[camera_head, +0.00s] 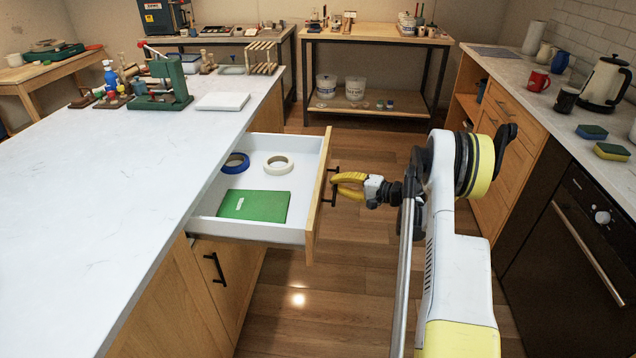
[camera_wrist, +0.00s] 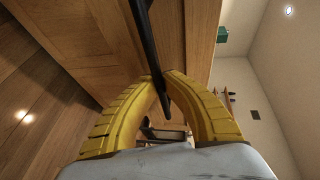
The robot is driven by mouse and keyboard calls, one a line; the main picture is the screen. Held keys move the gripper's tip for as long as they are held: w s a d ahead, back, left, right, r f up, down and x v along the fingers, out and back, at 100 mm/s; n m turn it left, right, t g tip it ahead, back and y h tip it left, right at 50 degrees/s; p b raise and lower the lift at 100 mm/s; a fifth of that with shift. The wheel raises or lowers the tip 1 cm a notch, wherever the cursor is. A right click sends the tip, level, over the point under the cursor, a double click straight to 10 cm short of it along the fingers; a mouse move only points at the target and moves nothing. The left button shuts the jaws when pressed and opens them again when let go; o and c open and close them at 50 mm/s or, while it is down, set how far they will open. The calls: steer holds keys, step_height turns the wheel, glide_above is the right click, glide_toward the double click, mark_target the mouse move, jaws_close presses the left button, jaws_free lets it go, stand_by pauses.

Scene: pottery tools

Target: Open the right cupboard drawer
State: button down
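A drawer (camera_head: 309,210) with a wooden front stands well pulled out of the island cupboard at the left in the head view. It holds a blue tape roll (camera_head: 235,163), a cream tape roll (camera_head: 279,164) and a green booklet (camera_head: 254,205). Its black bar handle (camera_head: 334,200) is on the outer face of the front. My gripper (camera_head: 338,184) is at this handle. In the wrist view my yellow fingers (camera_wrist: 160,80) come together around the black handle (camera_wrist: 145,35), with the bar passing between their tips. The exact contact is partly hidden.
A cupboard door (camera_head: 216,270) with a black handle lies below the drawer. The white worktop (camera_head: 110,220) is mostly bare in front. An oven (camera_head: 580,260) and a counter with closed wooden drawers (camera_head: 512,112) stand at the right. Wooden floor (camera_head: 300,325) between them is clear.

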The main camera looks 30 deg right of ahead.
steer(key=shift+s+d, duration=0.75)
steer(key=shift+d, duration=0.35)
steer(key=c, duration=1.5)
jaws_free()
steer(key=v, duration=1.2)
steer(key=shift+r, duration=0.1)
